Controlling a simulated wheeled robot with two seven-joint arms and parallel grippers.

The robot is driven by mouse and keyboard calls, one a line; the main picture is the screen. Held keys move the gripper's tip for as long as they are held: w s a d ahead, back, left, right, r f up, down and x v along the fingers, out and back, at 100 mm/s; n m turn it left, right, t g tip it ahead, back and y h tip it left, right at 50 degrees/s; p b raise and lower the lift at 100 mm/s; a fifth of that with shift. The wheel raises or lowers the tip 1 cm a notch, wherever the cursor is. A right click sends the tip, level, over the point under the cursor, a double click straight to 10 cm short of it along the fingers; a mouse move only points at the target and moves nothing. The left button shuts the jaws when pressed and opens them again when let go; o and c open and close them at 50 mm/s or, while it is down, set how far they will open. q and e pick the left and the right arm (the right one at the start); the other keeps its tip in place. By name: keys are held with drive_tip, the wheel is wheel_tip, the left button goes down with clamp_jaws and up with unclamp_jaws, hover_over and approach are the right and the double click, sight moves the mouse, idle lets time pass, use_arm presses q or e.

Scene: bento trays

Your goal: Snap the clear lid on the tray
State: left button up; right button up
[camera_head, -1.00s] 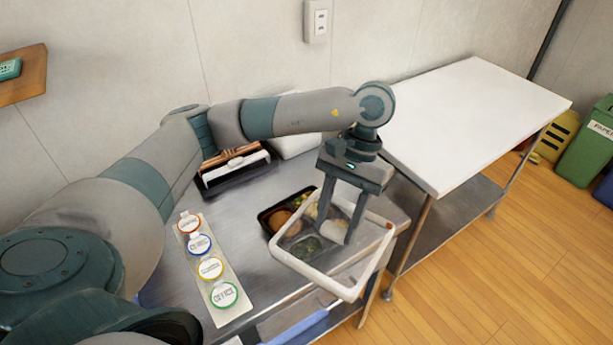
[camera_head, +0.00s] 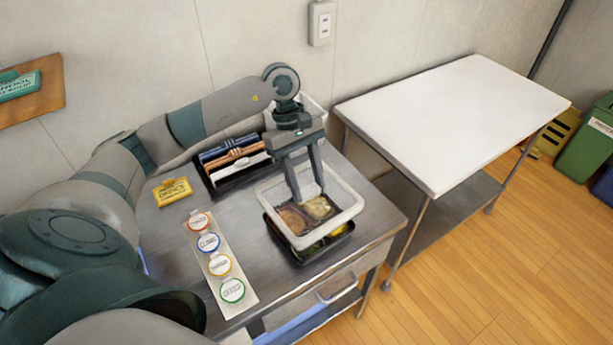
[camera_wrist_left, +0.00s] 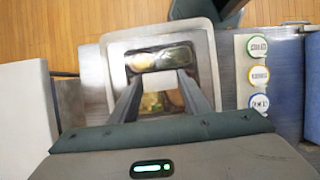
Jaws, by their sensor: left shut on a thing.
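The clear lid with a white rim (camera_head: 352,198) is held above the black bento tray (camera_head: 313,251) on the steel table. Food in several colours shows through it. The lid sits offset toward the back of the tray, whose front edge shows below it; whether they touch is unclear. My left gripper (camera_head: 310,194) points down with its fingertips at the middle of the lid and is shut on it; the part between the fingers is hard to make out. The lid also shows in the left wrist view (camera_wrist_left: 206,75). My right gripper is not in view.
A strip of round, coloured labels (camera_head: 240,285) lies left of the tray. A black holder with rolled bands (camera_head: 235,175) and a yellow box (camera_head: 172,191) stand behind. A white-topped table (camera_head: 450,120) on the right is bare.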

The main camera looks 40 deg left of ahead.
sight(305, 187)
use_arm(q)
drive_tip(key=shift+f, duration=0.25)
idle(0.3)
drive_tip(key=shift+f, duration=0.2)
drive_tip(key=shift+f+b, duration=0.35)
drive_tip(key=shift+f, duration=1.2)
drive_tip(key=shift+f+b, duration=0.4)
drive_tip(key=shift+f, duration=0.1)
drive_tip(key=shift+f+b, duration=0.55)
drive_tip(key=shift+b, duration=0.15)
drive_tip(key=shift+f, duration=0.1)
drive_tip(key=shift+b, duration=0.35)
drive_tip(key=shift+b, duration=0.3)
